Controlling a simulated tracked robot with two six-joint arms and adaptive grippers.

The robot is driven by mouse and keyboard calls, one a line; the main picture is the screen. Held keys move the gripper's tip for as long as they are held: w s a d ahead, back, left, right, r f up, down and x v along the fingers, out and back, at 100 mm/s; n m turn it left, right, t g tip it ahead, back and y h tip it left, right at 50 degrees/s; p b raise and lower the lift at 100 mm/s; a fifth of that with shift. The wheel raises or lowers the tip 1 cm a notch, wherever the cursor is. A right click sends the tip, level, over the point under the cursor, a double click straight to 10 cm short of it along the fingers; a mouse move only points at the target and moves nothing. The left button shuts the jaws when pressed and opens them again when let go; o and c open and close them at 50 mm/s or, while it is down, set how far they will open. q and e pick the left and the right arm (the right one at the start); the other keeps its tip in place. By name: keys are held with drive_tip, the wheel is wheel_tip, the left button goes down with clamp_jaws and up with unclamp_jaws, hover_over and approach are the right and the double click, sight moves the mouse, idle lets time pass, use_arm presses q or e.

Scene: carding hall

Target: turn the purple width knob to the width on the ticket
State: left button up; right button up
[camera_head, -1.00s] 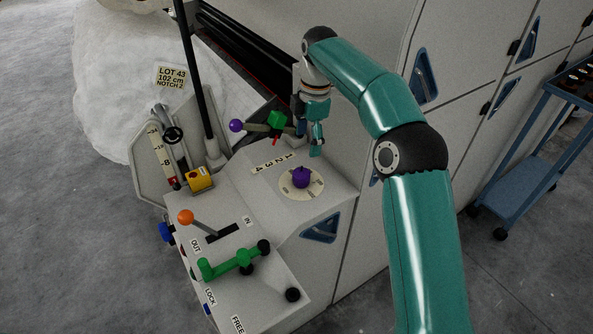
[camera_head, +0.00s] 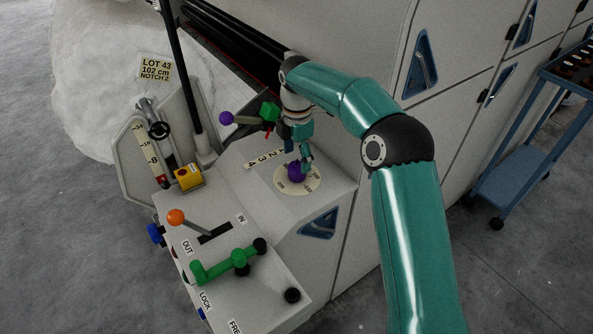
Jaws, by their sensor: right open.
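The purple width knob (camera_head: 295,173) stands on a round cream dial (camera_head: 311,184) on top of the machine's console. The dial's marks are too small to read. The ticket (camera_head: 157,69) on the white fibre mass reads LOT 43, 102 cm, NOTCH 2. My right gripper (camera_head: 305,165) is open and points down at the knob, its fingers overlapping the knob's upper right side. I cannot tell whether the fingers touch it. The left gripper is not in view.
An orange-ball lever (camera_head: 176,217), a green handle (camera_head: 226,264) and a yellow box (camera_head: 187,178) are nearer left. A blue cart (camera_head: 520,160) stands right.

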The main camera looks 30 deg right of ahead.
sight(297, 165)
drive_tip(key=shift+f, duration=2.4)
drive_tip(key=c, duration=1.2)
drive_tip(key=shift+o, duration=0.2)
